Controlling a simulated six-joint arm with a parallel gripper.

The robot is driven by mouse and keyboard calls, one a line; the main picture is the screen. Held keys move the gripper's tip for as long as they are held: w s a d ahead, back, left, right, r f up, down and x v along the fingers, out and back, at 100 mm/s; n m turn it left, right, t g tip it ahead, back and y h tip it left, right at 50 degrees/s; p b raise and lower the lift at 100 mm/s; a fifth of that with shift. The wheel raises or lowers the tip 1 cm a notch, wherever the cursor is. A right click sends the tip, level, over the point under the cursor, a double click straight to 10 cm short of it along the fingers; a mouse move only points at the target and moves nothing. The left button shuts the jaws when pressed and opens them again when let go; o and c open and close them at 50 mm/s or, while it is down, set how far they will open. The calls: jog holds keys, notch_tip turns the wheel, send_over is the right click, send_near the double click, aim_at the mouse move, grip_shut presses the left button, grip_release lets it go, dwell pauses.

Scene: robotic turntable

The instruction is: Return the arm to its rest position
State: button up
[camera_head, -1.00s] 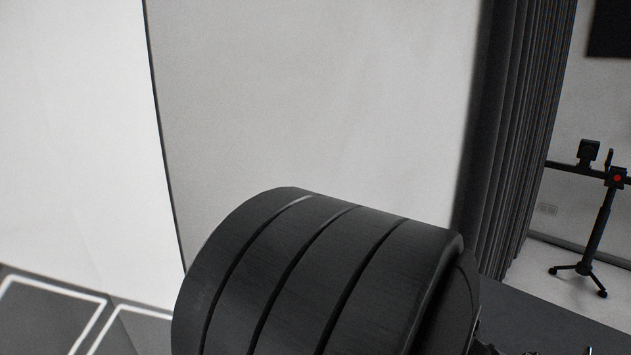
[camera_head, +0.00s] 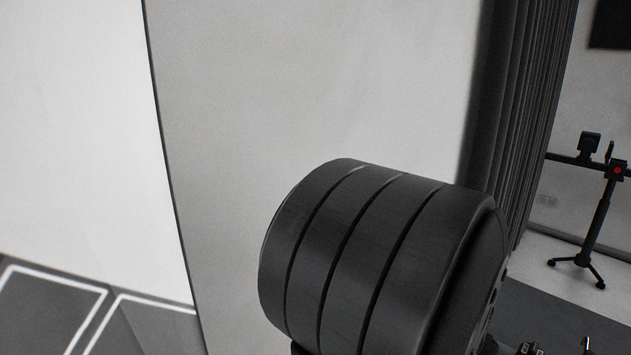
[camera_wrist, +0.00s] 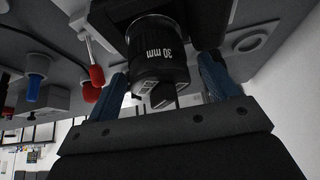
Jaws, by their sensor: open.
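My gripper (camera_wrist: 163,68) shows in the wrist view, with its two blue fingers spread apart. A black cylindrical part marked "30 mm" (camera_wrist: 160,52) appears between the fingers. I cannot tell how far it is from them, and no finger clearly touches it. In the head view a large dark grooved cylinder (camera_head: 380,262), a link of my arm, fills the lower middle. My gripper is not visible in the head view.
The wrist view shows a red-tipped lever (camera_wrist: 96,76) and a blue knob (camera_wrist: 33,88) at left. A white wall, a dark curtain (camera_head: 520,130) and a black tripod stand (camera_head: 597,215) at right show in the head view.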

jog(key=shift+n+t+y, duration=0.5)
jog(key=shift+n+y, duration=0.2)
jog(key=shift+n, duration=0.9)
jog(key=shift+m+g+h, duration=0.5)
jog(key=shift+m, duration=0.85)
jog(key=shift+m+g+h, duration=0.5)
jog(key=shift+m, duration=0.85)
dwell(1.7)
jog(key=shift+r, duration=0.1)
jog(key=v, duration=1.3)
jog(key=shift+a+r+m, duration=0.2)
jog(key=shift+m, duration=0.1)
jog(key=shift+w, duration=0.1)
